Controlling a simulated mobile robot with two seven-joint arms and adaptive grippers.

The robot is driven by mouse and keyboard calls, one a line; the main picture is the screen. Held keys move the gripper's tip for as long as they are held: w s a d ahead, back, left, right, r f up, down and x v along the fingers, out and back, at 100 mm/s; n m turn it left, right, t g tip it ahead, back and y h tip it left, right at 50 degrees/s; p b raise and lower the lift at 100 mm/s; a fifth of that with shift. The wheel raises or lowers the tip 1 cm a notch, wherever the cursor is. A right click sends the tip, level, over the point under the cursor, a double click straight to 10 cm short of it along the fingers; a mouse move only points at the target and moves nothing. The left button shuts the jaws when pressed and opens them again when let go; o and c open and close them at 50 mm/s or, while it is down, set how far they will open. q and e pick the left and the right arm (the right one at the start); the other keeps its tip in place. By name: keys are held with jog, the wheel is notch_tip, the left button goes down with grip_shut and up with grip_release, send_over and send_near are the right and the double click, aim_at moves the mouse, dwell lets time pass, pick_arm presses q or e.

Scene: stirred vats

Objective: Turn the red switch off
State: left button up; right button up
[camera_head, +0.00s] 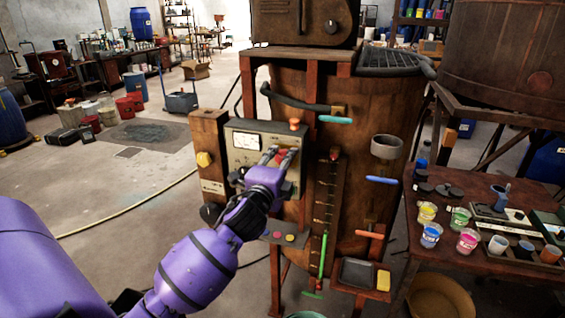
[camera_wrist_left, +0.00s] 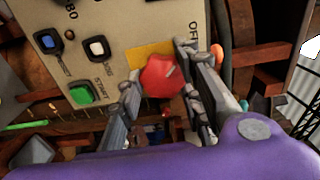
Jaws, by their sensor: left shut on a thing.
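The red switch (camera_wrist_left: 160,76) is a red knob over a yellow plate on the beige control panel (camera_wrist_left: 115,30). The word OFF is printed near it on the panel, at the upper right in the left wrist view. My left gripper (camera_wrist_left: 158,72) has one finger on each side of the knob and is shut on it. In the head view my left gripper (camera_head: 279,154) reaches the panel (camera_head: 238,154) from the front, and its fingers mostly hide the switch. I cannot tell the switch's set position. My right gripper is not in view.
Near the switch are a green START button (camera_wrist_left: 82,95), a white button (camera_wrist_left: 96,47) and a blue one (camera_wrist_left: 48,41). The panel is fixed by a large brown vat (camera_head: 378,110). A table with paint cups (camera_head: 461,219) stands at the right. Open floor lies left.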

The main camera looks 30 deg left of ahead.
pick_arm(q)
jog(key=shift+f, duration=0.65)
jog(key=o, duration=1)
jog(key=shift+o, duration=0.2)
jog(key=shift+r, duration=0.15)
jog(key=shift+s+r, duration=0.1)
jog(key=shift+r, duration=0.15)
jog(key=v, duration=1.2)
jog(key=shift+f, duration=0.1)
